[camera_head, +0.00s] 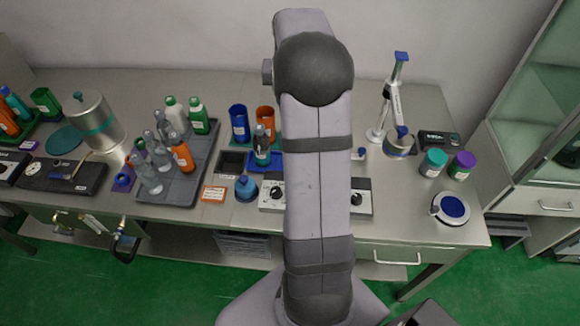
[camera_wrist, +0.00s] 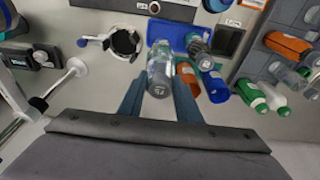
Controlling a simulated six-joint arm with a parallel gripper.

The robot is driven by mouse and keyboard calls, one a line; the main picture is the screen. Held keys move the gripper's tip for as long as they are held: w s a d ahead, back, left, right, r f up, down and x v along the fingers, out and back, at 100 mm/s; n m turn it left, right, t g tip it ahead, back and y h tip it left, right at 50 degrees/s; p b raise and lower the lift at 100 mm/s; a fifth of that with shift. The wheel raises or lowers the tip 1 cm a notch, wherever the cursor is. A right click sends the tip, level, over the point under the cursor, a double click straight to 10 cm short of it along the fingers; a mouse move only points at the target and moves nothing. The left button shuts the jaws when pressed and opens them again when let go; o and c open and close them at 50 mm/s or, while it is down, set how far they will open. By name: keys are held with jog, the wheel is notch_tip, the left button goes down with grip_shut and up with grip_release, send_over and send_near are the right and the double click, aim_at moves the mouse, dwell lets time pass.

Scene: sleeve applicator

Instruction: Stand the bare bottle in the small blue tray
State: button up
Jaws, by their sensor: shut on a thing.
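The small blue tray (camera_head: 254,169) lies on the bench, partly hidden behind my arm in the head view; it also shows at the top of the wrist view (camera_wrist: 180,28). A clear bottle (camera_wrist: 160,66) is between the two fingers of my gripper (camera_wrist: 160,98), which is shut on it. The held bottle overlaps the tray's near edge in the wrist view; I cannot tell whether it touches the tray. Another bottle (camera_head: 262,147) stands at the tray, beside the held one in the wrist view (camera_wrist: 196,44). My gripper is hidden by my arm in the head view.
An orange cup (camera_wrist: 187,76) and a blue cup (camera_head: 239,122) stand close behind the tray. A dark square tray (camera_head: 231,162) is left of it. A grey rack (camera_head: 190,185) with several bottles stands further left. A control box (camera_head: 361,197) lies in front.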

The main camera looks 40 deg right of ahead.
jog(key=shift+w+a+r, duration=0.1)
jog(key=shift+a, duration=0.3)
jog(key=shift+f+p, duration=1.5)
jog(key=shift+f, duration=3.55)
jog(key=shift+d+f, duration=0.1)
jog(key=o, duration=1)
notch_tip(320, 180, up, 12)
jog(key=s+a+b, duration=0.1)
jog(key=b, duration=0.1)
jog(key=shift+s+a+b, duration=0.35)
jog(key=shift+a+b, duration=0.05)
